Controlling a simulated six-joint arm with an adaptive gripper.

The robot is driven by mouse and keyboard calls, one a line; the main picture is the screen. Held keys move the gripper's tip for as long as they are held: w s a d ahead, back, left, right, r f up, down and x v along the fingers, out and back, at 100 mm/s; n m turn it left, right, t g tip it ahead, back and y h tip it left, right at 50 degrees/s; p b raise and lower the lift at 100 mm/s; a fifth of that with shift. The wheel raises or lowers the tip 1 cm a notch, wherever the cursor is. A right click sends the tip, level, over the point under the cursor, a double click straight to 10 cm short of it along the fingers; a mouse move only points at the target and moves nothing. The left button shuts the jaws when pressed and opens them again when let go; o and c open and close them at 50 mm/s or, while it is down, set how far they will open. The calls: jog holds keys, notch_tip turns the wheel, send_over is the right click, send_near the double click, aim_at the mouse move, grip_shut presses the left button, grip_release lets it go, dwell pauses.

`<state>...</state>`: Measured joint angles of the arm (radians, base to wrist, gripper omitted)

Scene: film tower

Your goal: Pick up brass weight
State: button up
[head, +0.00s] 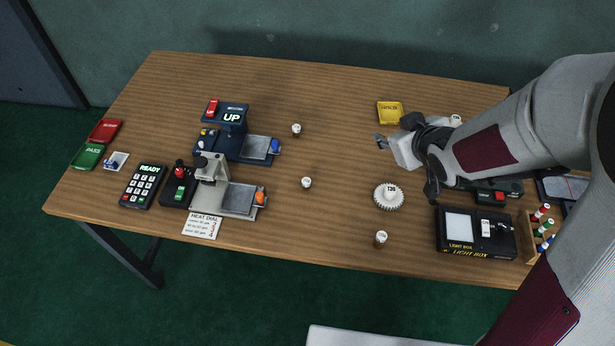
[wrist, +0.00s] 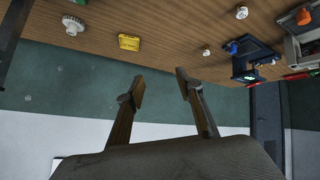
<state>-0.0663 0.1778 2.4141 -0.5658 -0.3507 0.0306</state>
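Several small pieces with pale, labelled tops stand on the table. One with a brownish side (head: 381,238) stands near the front edge, left of the light box. Others stand mid-table (head: 306,182), farther back (head: 296,130) and by my arm at the right (head: 456,120). Their labels are too small to read, so I cannot tell which is the brass weight. Two pale-topped pieces show in the wrist view, one at the top (wrist: 241,12) and one lower (wrist: 206,52). My gripper (wrist: 160,80) is open and empty, above the table's right part, apart from these pieces.
A white toothed disc (head: 388,197) lies below my wrist, and a yellow tray (head: 390,112) sits behind it. The light box (head: 454,223) and a bottle rack (head: 530,240) are at the right. Blue (head: 232,140) and grey (head: 238,198) devices stand at the left.

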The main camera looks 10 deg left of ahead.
jog(key=a+f+n+y, duration=0.2)
jog(key=a+f+y, duration=0.2)
jog(key=a+f, duration=0.35)
jog(key=n+g+y, duration=0.2)
jog(key=y, duration=0.2)
send_over(309, 182)
jog(key=s+d, duration=0.2)
jog(key=d, duration=0.1)
notch_tip(309, 182, down, 5)
jog(key=shift+a+r, duration=0.15)
jog(key=shift+r, duration=0.05)
jog(key=shift+f, duration=1.95)
jog(key=shift+f, duration=0.1)
jog(key=shift+f, duration=1.4)
jog(key=shift+x, duration=1.5)
jog(key=shift+f, duration=0.1)
grip_shut()
